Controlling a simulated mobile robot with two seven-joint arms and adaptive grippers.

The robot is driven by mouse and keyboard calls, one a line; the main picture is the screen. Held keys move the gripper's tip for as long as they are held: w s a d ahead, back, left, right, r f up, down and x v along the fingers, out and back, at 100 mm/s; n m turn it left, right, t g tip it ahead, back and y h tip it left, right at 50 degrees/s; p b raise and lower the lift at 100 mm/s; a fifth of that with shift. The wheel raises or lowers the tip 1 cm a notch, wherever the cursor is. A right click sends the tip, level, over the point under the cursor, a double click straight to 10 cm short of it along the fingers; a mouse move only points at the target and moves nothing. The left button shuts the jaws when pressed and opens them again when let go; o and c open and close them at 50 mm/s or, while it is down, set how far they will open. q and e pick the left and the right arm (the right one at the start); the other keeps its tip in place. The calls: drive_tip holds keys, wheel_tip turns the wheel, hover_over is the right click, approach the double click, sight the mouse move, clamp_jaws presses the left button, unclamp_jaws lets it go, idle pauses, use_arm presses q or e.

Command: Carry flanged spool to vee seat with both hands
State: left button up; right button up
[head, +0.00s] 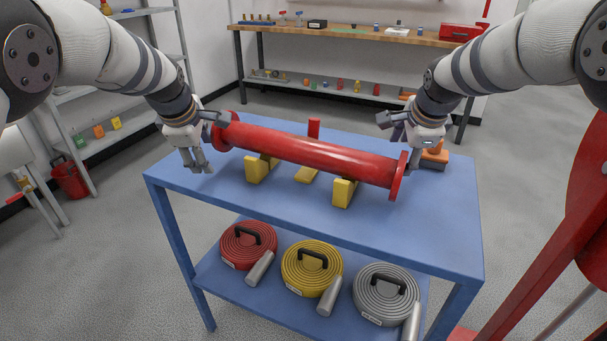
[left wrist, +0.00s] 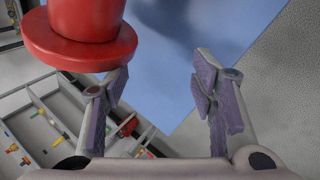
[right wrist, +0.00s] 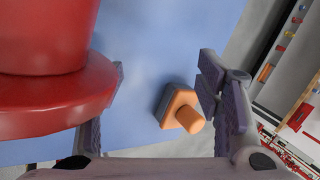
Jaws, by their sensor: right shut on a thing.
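The red flanged spool (head: 310,152) lies crosswise over the blue table (head: 420,215), its right end nearer to me. Yellow vee-seat blocks (head: 343,192) stand beneath it; I cannot tell whether it touches them. My left gripper (head: 203,143) is open beside the left flange. In the left wrist view (left wrist: 160,90) its fingers are apart and the flange (left wrist: 80,50) is by one finger. My right gripper (head: 392,126) is shut on the spool at the right flange (head: 398,176). In the right wrist view the flange (right wrist: 55,105) partly hides one finger, so the contact is unclear.
An orange-topped block (head: 435,155) stands on the table behind the right end, and a red upright piece (head: 314,127) behind the spool. Red, yellow and grey hose coils (head: 312,268) lie on the lower shelf. A workbench (head: 350,38) stands behind. The table's front strip is clear.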

use_arm(q)
drive_tip(key=shift+s+d+f, duration=0.1)
drive_tip(key=shift+d+f, duration=0.05)
drive_tip(key=shift+d, duration=0.35)
drive_tip(key=shift+d+f, duration=0.15)
drive_tip(key=shift+d, duration=0.35)
use_arm(e)
drive_tip(key=shift+a, duration=0.9)
use_arm(q)
drive_tip(key=shift+a+r, duration=0.1)
drive_tip(key=shift+a, duration=0.4)
use_arm(e)
drive_tip(key=shift+w+d, duration=0.1)
drive_tip(key=shift+d, duration=0.4)
use_arm(q)
drive_tip(key=o, duration=0.5)
drive_tip(key=shift+a, duration=1.25)
drive_tip(key=shift+c, duration=0.2)
use_arm(e)
drive_tip(key=shift+d, duration=1.2)
use_arm(q)
drive_tip(key=shift+a, duration=0.15)
use_arm(e)
drive_tip(key=shift+d, duration=0.25)
use_arm(q)
drive_tip(key=shift+a, duration=0.15)
use_arm(e)
drive_tip(key=o, duration=0.6)
drive_tip(key=shift+s+d+f, duration=0.1)
drive_tip(key=shift+s+f, duration=0.1)
